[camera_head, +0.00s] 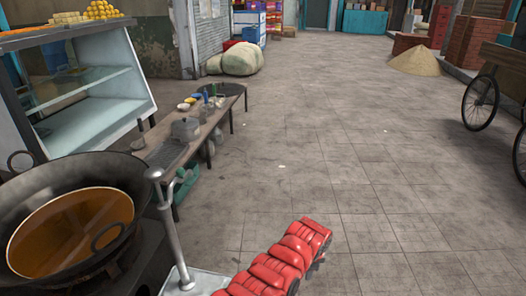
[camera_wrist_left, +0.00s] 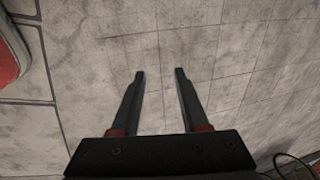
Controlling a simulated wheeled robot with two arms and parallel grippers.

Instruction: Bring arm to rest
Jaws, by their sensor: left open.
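My left gripper (camera_wrist_left: 159,75) shows in the left wrist view. Its two dark fingers are apart, with nothing between them, over grey tiled floor. A large dark pan (camera_head: 141,186) with orange-brown liquid (camera_head: 65,235) stands at the lower left of the head view. My right gripper is not in view.
A low table (camera_head: 160,143) with bowls and a glass display case (camera_head: 95,95) stand left. A cart wheel (camera_head: 480,103) is right. The middle floor is clear.

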